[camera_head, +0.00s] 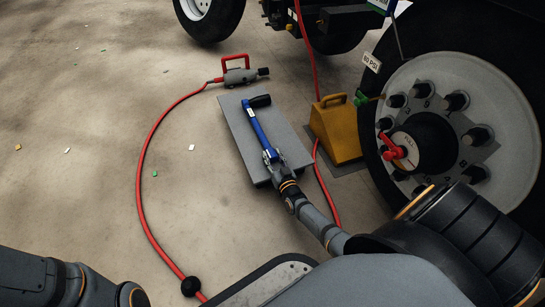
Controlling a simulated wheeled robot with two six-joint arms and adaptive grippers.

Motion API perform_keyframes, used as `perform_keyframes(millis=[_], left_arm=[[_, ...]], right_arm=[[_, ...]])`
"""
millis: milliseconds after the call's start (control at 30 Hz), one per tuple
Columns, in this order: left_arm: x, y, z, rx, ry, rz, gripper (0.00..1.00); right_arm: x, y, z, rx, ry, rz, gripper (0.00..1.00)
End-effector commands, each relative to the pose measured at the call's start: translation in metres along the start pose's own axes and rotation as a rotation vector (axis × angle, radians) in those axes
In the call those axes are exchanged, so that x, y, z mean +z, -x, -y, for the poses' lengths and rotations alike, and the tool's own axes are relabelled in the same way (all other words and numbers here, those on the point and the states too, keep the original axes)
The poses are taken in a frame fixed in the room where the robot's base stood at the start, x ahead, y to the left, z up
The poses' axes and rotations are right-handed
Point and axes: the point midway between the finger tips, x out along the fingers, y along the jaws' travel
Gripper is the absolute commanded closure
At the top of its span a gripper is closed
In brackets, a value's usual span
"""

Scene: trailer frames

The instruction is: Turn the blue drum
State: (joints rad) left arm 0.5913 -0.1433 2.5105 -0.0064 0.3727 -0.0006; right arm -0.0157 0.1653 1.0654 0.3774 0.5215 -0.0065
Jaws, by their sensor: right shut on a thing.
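I see no drum. A long blue tool (258,125) with a black grip at its far end lies over a grey plate (240,133) on the floor. My right gripper (270,156) is at the near end of the blue tool and is shut on it. Its fingers are small in view and partly merge with the tool's near end. My left arm shows only at the bottom left; its gripper is out of view.
A truck wheel (505,90) with large lug nuts and a red-handled piece (392,152) stands at the right. A yellow wheel chock (337,130) sits beside it. A grey tool with red handle (240,73) and a red hose (143,160) lie on the floor. The left floor is mostly clear.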

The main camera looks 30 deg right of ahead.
Motion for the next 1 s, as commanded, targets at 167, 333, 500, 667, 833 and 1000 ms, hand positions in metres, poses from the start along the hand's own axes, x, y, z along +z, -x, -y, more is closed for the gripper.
perform_keyframes(millis=[167,333,500,667,833,1000], left_arm=[[0.001,0.002,0.0,0.0,-0.002,0.005,0.6],[0.001,0.002,0.0,0.0,-0.002,0.005,0.6],[0.001,0.002,0.0,0.001,-0.002,0.005,0.6],[0.001,0.002,0.0,0.002,-0.002,0.005,0.6],[0.001,0.002,-0.001,0.006,-0.003,0.002,0.6],[0.001,0.002,-0.001,0.004,-0.003,0.003,0.6]], right_arm=[[0.0,0.0,0.0,0.0,-0.055,0.001,0.93],[0.0,0.0,0.0,0.0,-0.054,0.001,0.93],[0.0,0.0,0.0,0.0,-0.053,0.001,0.38],[0.0,0.0,0.0,0.0,-0.053,0.001,0.38],[0.001,0.002,0.0,0.0,-0.052,0.001,0.38],[0.002,0.03,-0.001,0.0,-0.052,0.003,0.38]])
